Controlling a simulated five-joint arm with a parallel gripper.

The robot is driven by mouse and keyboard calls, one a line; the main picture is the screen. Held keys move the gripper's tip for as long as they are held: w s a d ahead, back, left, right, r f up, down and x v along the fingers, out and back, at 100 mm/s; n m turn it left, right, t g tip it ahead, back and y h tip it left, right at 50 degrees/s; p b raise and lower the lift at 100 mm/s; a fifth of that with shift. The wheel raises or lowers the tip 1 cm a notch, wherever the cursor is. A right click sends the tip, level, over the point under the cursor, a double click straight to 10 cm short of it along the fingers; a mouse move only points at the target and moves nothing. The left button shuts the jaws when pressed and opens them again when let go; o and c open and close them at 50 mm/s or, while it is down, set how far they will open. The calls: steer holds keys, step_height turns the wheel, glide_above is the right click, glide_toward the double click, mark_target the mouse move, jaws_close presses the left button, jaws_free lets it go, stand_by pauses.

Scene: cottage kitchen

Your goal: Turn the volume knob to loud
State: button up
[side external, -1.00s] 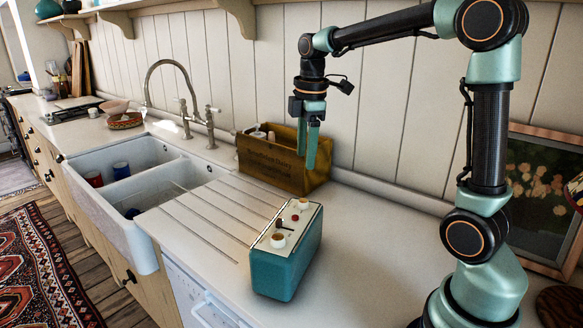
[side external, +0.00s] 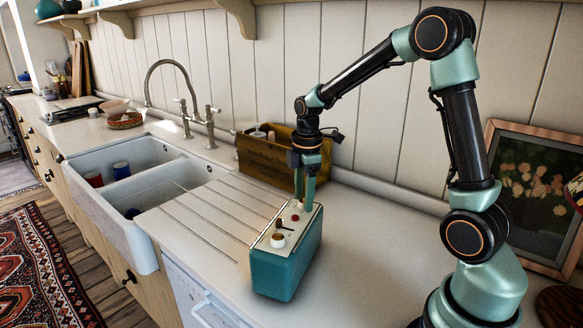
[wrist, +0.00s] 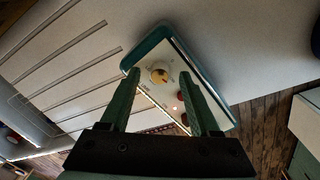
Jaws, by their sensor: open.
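A teal box-shaped device (side external: 286,262) with a cream top panel stands on the counter. Its top carries a near knob with a white base and brown top (side external: 278,240), a small red button (side external: 294,217) and a far knob with a white base. My gripper (side external: 304,202) points down at the panel's far end, its fingers partly hiding the far knob. In the wrist view the open fingers (wrist: 158,75) lie on either side of that yellowish knob (wrist: 159,76), with visible gaps. Whether the tips are level with it or above it is hard to tell.
A wooden crate (side external: 265,160) with bottles stands close behind my gripper. The grooved drainboard (side external: 205,225) and white sink (side external: 125,165) lie to the left. A framed flower picture (side external: 535,190) leans on the wall at right. The counter right of the device is clear.

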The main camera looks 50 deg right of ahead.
steer(key=shift+f, duration=0.3)
jaws_close()
